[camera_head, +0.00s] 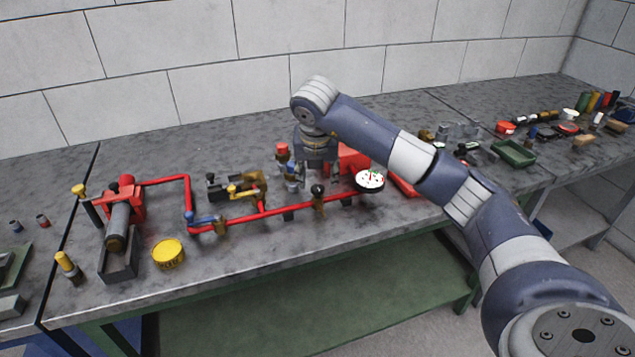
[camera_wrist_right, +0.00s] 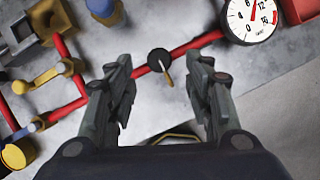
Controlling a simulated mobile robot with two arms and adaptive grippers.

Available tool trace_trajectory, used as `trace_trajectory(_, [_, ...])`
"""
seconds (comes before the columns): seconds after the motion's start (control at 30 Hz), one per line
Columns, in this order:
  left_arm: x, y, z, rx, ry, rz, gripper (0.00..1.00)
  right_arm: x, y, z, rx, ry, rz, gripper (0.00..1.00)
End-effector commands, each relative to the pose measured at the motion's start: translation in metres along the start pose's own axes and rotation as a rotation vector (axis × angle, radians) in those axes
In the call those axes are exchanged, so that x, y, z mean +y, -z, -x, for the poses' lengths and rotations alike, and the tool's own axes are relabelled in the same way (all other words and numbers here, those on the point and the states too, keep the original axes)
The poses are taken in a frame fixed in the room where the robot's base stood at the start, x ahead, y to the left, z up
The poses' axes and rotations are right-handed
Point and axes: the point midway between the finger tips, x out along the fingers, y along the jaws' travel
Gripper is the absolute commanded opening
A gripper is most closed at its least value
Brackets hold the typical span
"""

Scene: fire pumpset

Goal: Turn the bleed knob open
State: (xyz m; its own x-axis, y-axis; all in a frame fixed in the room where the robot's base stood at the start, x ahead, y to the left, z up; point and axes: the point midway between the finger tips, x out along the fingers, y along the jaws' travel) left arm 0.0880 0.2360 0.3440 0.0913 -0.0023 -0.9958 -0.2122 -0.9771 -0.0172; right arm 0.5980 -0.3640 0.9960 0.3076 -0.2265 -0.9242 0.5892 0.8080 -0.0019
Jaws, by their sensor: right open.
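A small round black knob (camera_head: 317,190) stands on the red pipe, with brass-coloured metal under it. I take it for the bleed knob, but no label is readable. In the right wrist view the black knob (camera_wrist_right: 158,59) shows between and slightly beyond my open fingertips, with a brass stem at its lower right. My right gripper (camera_wrist_right: 162,76) is open and empty, and no contact with the knob shows. In the head view my right wrist hangs over the bench just behind the pipe, and its fingers are mostly hidden. My left gripper is in neither view.
A white pressure gauge (camera_head: 369,180) stands right of the knob. A yellow-handled valve (camera_head: 240,192) and a blue-handled valve (camera_head: 203,219) are to the left. A red pump (camera_head: 125,200) and a yellow tin (camera_head: 168,253) stand farther left. The bench front (camera_head: 270,245) is clear.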

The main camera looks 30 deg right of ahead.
Motion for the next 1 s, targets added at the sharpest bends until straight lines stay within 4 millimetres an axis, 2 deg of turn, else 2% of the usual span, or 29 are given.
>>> trace_trajectory(0.1, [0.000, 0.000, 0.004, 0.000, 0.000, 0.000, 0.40, 0.000, 0.001, -0.021, 0.003, 0.002, 0.000, 0.47])
trace_trajectory(0.3, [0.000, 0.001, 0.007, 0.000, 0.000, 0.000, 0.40, 0.000, 0.000, -0.042, 0.001, 0.000, 0.000, 0.47])
trace_trajectory(0.63, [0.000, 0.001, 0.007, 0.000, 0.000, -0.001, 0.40, 0.001, 0.000, -0.046, -0.001, -0.003, 0.001, 0.47])
trace_trajectory(0.67, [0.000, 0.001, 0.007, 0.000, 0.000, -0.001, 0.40, 0.001, 0.000, -0.046, -0.001, -0.003, 0.001, 0.45])
trace_trajectory(0.83, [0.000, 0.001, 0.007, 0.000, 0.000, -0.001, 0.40, 0.001, 0.000, -0.046, 0.000, -0.003, 0.001, 0.07])
trace_trajectory(0.87, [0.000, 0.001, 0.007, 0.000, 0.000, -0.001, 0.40, 0.001, 0.000, -0.046, 0.000, -0.003, 0.001, 0.04])
trace_trajectory(1.0, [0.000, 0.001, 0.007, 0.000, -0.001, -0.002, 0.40, 0.001, 0.000, -0.046, 0.000, -0.003, 0.001, 0.04])
